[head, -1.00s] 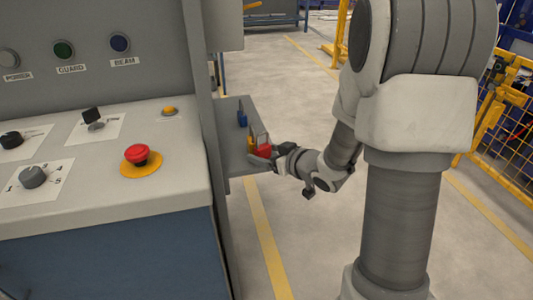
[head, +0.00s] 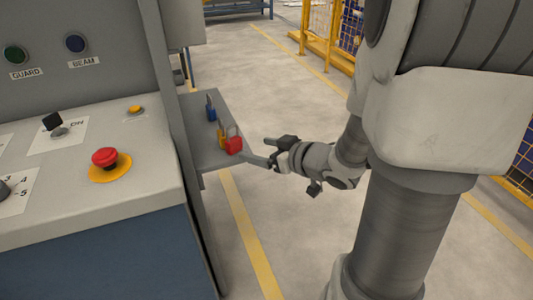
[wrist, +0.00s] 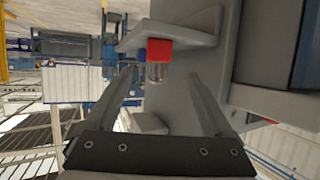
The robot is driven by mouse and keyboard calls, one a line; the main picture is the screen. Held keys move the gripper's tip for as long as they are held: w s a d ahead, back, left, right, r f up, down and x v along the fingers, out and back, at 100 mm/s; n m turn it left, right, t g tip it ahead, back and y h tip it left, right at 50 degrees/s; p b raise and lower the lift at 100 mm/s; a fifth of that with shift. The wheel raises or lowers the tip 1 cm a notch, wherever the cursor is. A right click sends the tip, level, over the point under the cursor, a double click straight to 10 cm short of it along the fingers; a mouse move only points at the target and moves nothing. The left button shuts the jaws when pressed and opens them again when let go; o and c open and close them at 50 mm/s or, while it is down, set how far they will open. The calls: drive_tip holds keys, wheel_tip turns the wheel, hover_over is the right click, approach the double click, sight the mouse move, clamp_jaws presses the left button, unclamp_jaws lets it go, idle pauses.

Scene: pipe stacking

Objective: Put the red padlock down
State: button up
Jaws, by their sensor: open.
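The red padlock (head: 234,145) stands upright on a grey shelf (head: 205,161) fixed to the side of the console, near the shelf's front right corner. My gripper (head: 257,150) is open and empty, just to the right of the padlock and apart from it in the head view. In the wrist view the picture is upside down: the red padlock (wrist: 158,47) is ahead of the gap between my spread fingers (wrist: 160,78), with its shackle pointing down in the picture.
A yellow padlock (head: 221,134) and a blue padlock (head: 211,112) stand behind the red one on the shelf. The console with a red emergency button (head: 105,158) is to the left.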

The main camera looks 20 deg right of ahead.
drive_tip(key=shift+b+v, duration=1)
drive_tip(key=shift+b, duration=0.5)
